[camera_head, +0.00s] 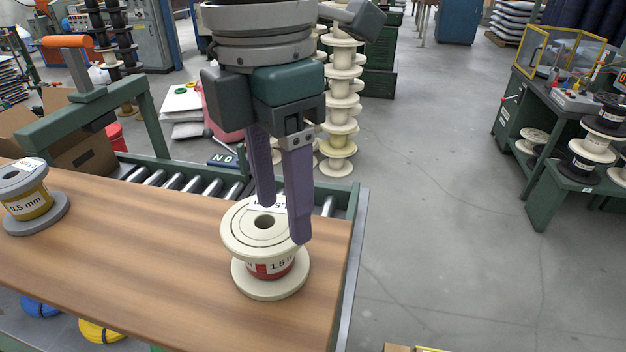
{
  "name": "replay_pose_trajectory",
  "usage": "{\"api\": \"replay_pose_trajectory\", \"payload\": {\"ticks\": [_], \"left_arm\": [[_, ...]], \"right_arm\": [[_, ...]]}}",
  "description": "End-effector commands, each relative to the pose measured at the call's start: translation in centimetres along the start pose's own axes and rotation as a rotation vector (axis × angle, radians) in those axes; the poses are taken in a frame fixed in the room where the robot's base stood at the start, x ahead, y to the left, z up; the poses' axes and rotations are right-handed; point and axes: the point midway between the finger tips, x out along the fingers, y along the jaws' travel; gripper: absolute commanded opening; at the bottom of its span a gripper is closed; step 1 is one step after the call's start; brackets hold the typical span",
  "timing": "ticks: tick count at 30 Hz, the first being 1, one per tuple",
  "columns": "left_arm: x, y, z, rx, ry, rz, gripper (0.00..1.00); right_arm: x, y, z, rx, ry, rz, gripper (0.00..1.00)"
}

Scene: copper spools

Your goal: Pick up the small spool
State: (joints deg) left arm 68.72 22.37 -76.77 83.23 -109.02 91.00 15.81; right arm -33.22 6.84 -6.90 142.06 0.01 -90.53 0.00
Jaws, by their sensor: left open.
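A cream spool (241,236) with a red band reading "1.5" stands upright on the wooden table top (130,262) near its right end. My left gripper (283,224) points down over this spool, open. One finger ends over the top flange near the centre hole, the other at the flange's right edge; I cannot tell whether they touch it. Nothing is held between them. The fingers hide part of the flange. A second spool (28,208), marked "0.5 mm" with a grey base and yellowish winding, stands at the far left, cut by the frame edge. My right gripper is not in view.
A roller conveyor (190,184) and a green frame (155,120) lie behind the table top. A stack of cream spools (340,110) stands on the floor behind. A green workbench (530,130) with spools is at the right.

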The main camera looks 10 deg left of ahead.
Motion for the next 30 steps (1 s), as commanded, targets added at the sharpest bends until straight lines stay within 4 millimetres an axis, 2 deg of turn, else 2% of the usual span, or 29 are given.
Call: {"api": "replay_pose_trajectory", "payload": {"ticks": [2,6,13,21,29,30], "left_arm": [[0.9,0.8,-0.3,-0.007,0.017,0.028,0.6],[3.0,0.8,-0.4,-0.007,0.02,0.027,0.6],[5.0,0.8,-0.4,-0.006,0.017,0.026,0.6],[9.6,0.8,-0.5,-0.004,0.017,0.024,0.6],[9.7,0.8,-0.4,-0.004,0.015,0.024,0.6],[9.7,0.8,-0.4,-0.004,0.015,0.024,0.56]], "right_arm": [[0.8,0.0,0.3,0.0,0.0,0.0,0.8],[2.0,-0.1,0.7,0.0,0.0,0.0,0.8],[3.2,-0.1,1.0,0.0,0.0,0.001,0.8],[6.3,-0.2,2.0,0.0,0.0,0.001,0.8],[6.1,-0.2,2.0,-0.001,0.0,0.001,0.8],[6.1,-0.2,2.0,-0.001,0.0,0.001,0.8]]}}
